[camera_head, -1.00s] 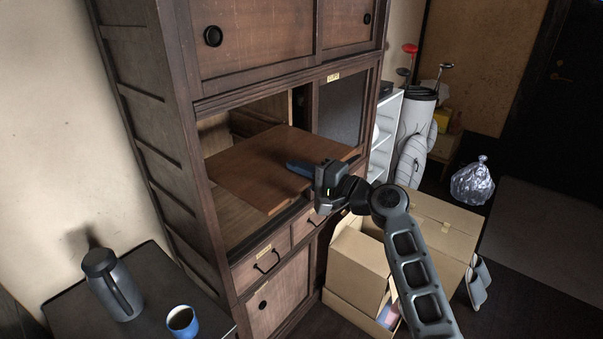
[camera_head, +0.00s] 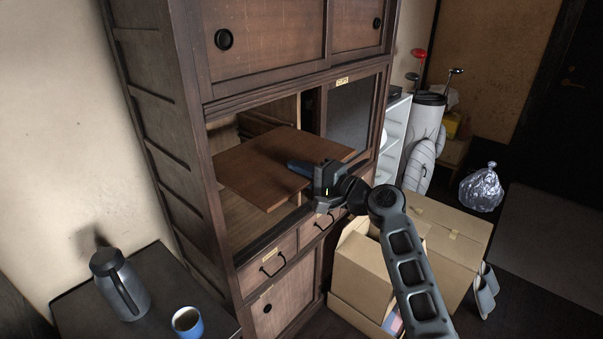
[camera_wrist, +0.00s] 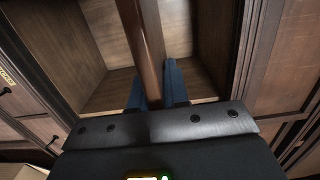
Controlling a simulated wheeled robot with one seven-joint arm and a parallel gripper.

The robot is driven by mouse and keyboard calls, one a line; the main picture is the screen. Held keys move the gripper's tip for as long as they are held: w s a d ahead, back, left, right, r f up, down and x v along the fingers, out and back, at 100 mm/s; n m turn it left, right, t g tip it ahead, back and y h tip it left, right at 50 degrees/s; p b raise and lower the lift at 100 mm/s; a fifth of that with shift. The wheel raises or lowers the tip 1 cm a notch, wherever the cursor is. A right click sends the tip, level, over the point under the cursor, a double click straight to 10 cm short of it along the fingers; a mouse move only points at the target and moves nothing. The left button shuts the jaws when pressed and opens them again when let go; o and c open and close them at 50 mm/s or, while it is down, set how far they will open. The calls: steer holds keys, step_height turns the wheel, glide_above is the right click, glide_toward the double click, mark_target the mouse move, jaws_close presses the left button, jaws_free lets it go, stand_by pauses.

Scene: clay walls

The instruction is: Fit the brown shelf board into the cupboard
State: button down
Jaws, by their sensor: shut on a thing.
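The brown shelf board (camera_head: 268,168) is held roughly level in the open middle bay of the dark wooden cupboard (camera_head: 165,130). Its left part lies inside the opening and its near corner sticks out past the front. My gripper (camera_head: 303,168) is shut on the board's front right edge. In the wrist view the board (camera_wrist: 146,50) shows edge-on between the two blue fingers (camera_wrist: 158,88), with the bay's interior around it. The bay's floor lies below the board, with a gap between. Whether the far edge touches anything inside is hidden.
A sliding panel (camera_head: 352,115) covers the bay's right side. Drawers (camera_head: 268,262) sit below. Cardboard boxes (camera_head: 440,240) stand right of the cupboard's front. A low table (camera_head: 75,300) at left holds a grey jug (camera_head: 120,285) and a blue mug (camera_head: 187,322).

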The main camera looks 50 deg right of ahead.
mark_target(268, 156)
steer(key=shift+w+a+b, duration=0.2)
steer(key=shift+w+b, duration=0.85)
steer(key=shift+w, duration=3.95)
steer(key=shift+w+a+b, duration=0.15)
steer(key=shift+w+b, duration=1.55)
steer(key=shift+w, duration=2.35)
